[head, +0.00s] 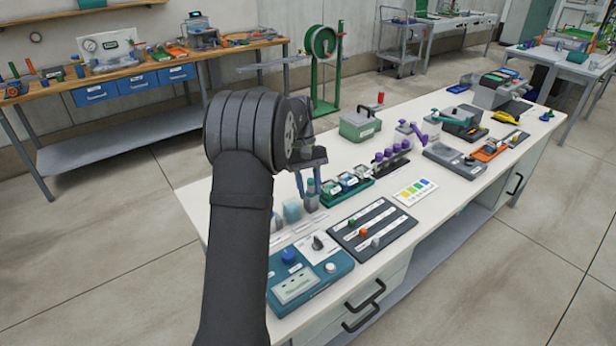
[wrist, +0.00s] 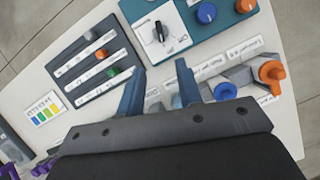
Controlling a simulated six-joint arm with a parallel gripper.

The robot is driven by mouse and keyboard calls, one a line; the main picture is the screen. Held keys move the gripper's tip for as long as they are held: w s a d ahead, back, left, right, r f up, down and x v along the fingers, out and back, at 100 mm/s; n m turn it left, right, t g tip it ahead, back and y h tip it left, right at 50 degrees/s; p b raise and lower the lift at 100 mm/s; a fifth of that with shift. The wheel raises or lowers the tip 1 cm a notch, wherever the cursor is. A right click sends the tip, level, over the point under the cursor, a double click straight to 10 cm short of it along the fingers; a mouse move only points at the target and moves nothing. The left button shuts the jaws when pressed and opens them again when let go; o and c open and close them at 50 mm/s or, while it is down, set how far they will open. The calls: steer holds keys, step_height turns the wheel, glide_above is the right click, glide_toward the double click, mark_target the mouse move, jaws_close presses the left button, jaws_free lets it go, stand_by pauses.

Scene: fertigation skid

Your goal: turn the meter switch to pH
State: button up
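The teal meter (head: 312,284) sits at the near left end of the white bench; part of it (wrist: 197,32) shows at the top of the wrist view. Its black switch knob (head: 318,242) stands on a white plate, and shows in the wrist view (wrist: 160,32) pointing roughly up and down the picture. The labels around it are too small to read surely. A blue knob (head: 289,257) is beside the plate. My gripper (wrist: 159,66) is open and empty, its fingers spread and apart from the switch. In the head view my gripper (head: 311,188) hangs above the bench behind the meter.
A dark slider panel (head: 372,231) lies right of the meter. A green tray (head: 345,190) and a colour card (head: 415,192) are farther along the bench.

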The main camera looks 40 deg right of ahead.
mark_target(318, 240)
steer(key=shift+v, duration=1.55)
steer(key=shift+f, duration=0.1)
steer(key=x, duration=1.7)
steer(key=shift+s+f, duration=0.1)
steer(key=shift+s, duration=0.1)
